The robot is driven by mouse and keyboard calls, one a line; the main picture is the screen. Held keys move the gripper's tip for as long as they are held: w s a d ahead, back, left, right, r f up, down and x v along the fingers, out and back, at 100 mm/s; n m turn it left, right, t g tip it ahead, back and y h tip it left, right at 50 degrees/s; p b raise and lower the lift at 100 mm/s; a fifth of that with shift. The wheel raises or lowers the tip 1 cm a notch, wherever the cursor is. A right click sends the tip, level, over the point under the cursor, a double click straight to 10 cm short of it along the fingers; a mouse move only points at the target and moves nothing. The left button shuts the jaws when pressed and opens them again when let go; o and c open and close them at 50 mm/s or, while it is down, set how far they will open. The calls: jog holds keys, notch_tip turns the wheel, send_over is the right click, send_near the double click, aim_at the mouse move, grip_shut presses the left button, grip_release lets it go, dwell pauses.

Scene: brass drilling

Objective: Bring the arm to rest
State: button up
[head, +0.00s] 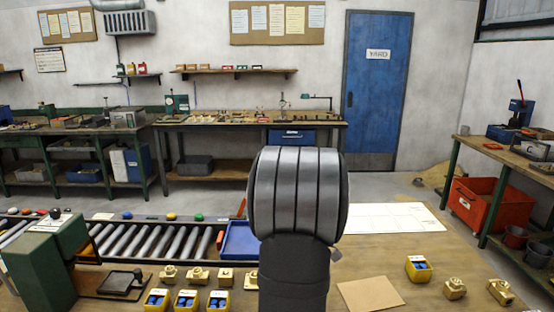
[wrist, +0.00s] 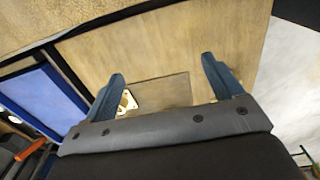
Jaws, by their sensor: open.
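My gripper (wrist: 163,68) shows in the wrist view with its two blue fingers spread wide apart and nothing held between them. Below and beyond the fingers is the tan tabletop, with a flat brown square (wrist: 165,92) on it. A pale brass-coloured part (wrist: 127,101) shows beside the left finger, partly hidden by it; I cannot tell how far below the finger it lies. In the head view my arm stands upright in the middle foreground and the gripper itself cannot be made out.
Brass parts (head: 198,275) and yellow bins with blue contents (head: 186,299) line the bench front. More stand right, beyond a brown square (head: 370,294). A roller conveyor (head: 160,240), blue tray (head: 240,240) and green machine (head: 45,265) are left. A white sheet (head: 395,218) lies behind.

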jog(key=s+a+f, duration=0.1)
jog(key=a+f, duration=0.1)
jog(key=a, duration=0.3)
jog(key=shift+s+a, duration=0.2)
jog(key=shift+a, duration=0.2)
